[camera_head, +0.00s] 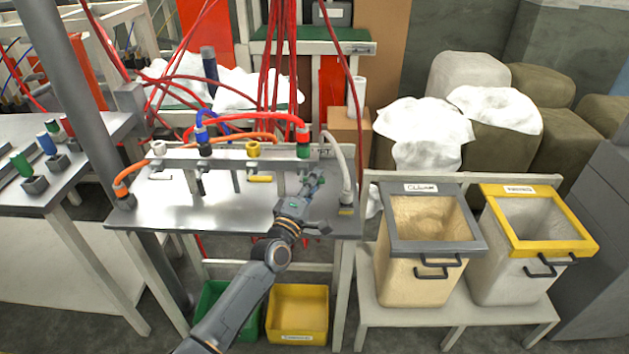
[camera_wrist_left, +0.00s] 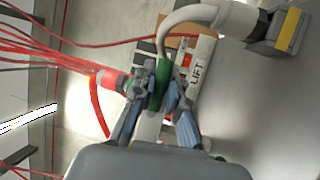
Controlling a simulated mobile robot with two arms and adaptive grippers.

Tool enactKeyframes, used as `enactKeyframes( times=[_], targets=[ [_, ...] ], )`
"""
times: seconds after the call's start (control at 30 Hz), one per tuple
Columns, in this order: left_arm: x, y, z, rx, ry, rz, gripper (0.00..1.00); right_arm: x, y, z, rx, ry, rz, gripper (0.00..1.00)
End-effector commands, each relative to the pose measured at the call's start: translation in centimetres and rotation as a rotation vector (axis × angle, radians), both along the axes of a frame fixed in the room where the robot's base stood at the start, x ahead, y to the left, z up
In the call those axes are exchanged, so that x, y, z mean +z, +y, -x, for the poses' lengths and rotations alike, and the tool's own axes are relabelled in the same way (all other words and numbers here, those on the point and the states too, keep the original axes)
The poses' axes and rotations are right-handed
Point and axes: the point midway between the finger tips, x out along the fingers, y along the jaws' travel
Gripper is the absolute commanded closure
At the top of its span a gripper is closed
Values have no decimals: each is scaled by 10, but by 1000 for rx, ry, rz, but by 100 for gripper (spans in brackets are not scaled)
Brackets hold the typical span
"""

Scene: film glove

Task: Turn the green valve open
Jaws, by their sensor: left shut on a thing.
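The green valve (camera_head: 303,151) sits at the right end of the grey pipe rack on the metal table, under a red hose fitting (camera_head: 303,135). In the left wrist view the green part (camera_wrist_left: 163,72) shows between my fingertips. My left gripper (camera_head: 314,182) reaches up to the front of the rack, below the green fitting. In the left wrist view its fingers (camera_wrist_left: 158,95) are closed on the green valve, with the red fitting just to the left. The fingers hide part of the valve handle. My right gripper is in neither view.
A white hose (camera_head: 342,165) curves down close on the right. Red hoses (camera_head: 275,60) hang above. Two bins (camera_head: 425,248) stand right of the table.

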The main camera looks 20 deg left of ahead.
Motion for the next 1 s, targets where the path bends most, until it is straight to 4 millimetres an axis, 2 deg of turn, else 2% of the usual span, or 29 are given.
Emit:
enactKeyframes(
  times=[0.37, 1.0],
  targets=[
    [0, 0, 0, 0, 28, -91, 100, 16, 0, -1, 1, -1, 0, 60],
    [-13, 7, 2, -1, 187, -635, 100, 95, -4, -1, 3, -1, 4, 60]
  ],
)
